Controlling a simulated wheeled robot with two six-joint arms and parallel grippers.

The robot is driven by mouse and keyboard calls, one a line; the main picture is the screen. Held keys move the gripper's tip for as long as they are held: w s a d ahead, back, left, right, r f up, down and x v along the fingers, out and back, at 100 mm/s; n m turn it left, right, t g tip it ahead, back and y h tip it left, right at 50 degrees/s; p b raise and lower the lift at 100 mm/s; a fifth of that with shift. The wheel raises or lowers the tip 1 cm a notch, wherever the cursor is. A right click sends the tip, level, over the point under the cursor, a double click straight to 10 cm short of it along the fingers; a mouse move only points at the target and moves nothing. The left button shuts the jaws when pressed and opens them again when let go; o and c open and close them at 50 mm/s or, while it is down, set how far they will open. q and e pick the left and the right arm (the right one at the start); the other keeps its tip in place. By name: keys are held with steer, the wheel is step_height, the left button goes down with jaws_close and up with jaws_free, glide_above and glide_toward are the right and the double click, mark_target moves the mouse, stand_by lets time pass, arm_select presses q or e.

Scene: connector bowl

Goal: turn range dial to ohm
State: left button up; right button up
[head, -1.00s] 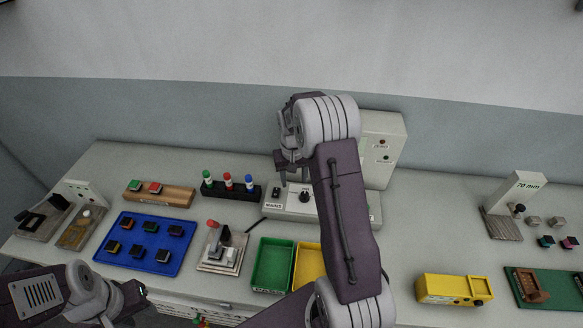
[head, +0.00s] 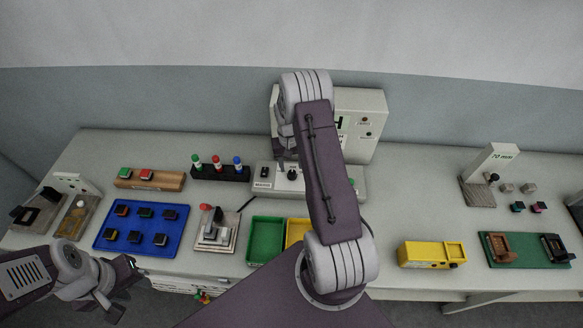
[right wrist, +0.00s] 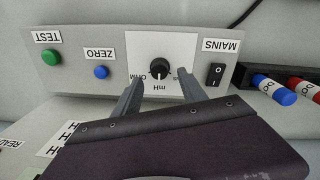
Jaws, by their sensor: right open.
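The range dial (right wrist: 159,69) is a round black knob on a white plate of the grey tester (right wrist: 85,75). Labels around it read OHM on the left and mH below, with a third partly hidden on the right. Its pale mark seems to point toward mH. My right gripper (right wrist: 159,74) is open, with one finger on each side of the knob; contact is not clear. In the head view the dial (head: 292,174) sits just below the right gripper. My left gripper (head: 112,300) is low at the left, away from the tester; its jaws are unclear.
Beside the dial are the black MAINS switch (right wrist: 215,74), blue ZERO button (right wrist: 101,72) and green TEST button (right wrist: 51,57). Green (head: 267,240) and yellow (head: 296,232) trays lie in front.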

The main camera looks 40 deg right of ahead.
mark_target(292, 172)
steer(key=shift+d+f+p, duration=0.1)
steer(key=shift+f+p, duration=0.2)
steer(key=shift+f, duration=1.5)
jaws_close()
